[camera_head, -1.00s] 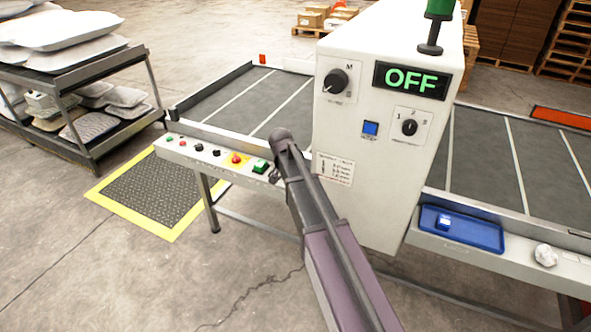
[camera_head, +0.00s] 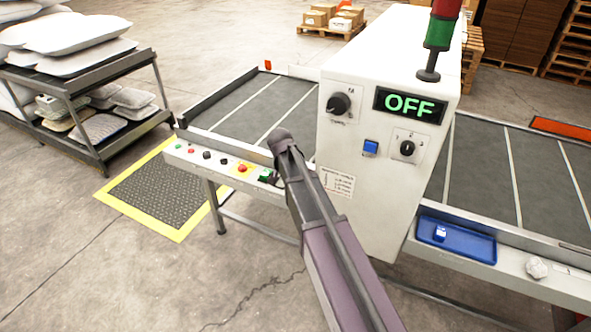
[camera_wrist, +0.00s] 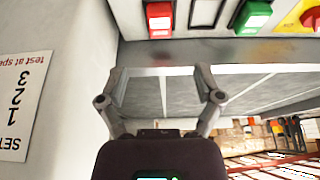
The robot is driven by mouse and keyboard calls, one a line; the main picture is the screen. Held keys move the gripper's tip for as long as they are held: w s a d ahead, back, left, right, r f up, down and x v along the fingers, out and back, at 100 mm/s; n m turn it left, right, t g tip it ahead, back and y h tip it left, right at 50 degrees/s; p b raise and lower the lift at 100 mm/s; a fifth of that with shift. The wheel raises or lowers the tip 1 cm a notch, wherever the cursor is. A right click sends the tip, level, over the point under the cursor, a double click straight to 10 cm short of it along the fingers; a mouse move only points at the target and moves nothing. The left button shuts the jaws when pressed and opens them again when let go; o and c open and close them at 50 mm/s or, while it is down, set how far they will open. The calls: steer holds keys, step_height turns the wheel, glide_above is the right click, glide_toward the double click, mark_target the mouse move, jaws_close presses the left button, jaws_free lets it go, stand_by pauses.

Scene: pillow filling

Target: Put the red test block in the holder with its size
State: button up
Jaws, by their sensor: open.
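No clear red test block or sized holder can be made out. A small orange-red thing (camera_head: 267,65) is at the far left corner of the conveyor, too small to identify. In the head view my arm's end is over the button ledge left of the cabinet; the fingers are mostly hidden there.
The white cabinet (camera_head: 382,175) with an OFF display (camera_head: 409,105) stands between two conveyor sections. The button ledge (camera_head: 225,165) carries several buttons. A crumpled white lump (camera_head: 537,267) lies right of the tray. A pillow rack (camera_head: 100,75) and floor mat (camera_head: 150,188) are left.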

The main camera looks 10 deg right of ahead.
steer(key=shift+s+a+r, duration=0.1)
steer(key=shift+r, duration=0.15)
stand_by(0.5)
steer(key=s+d+n+g+y, duration=0.1)
steer(key=s+d+n+g, duration=0.1)
steer(key=s, duration=1)
steer(key=s+d+f+n+g+y, duration=0.1)
steer(key=s+n, duration=0.4)
steer(key=s, duration=0.7)
steer(key=shift+s+d+f+g+y, duration=0.2)
steer(key=shift+s+d+g+y, duration=0.15)
steer(key=shift+d, duration=0.3)
steer(key=c, duration=0.4)
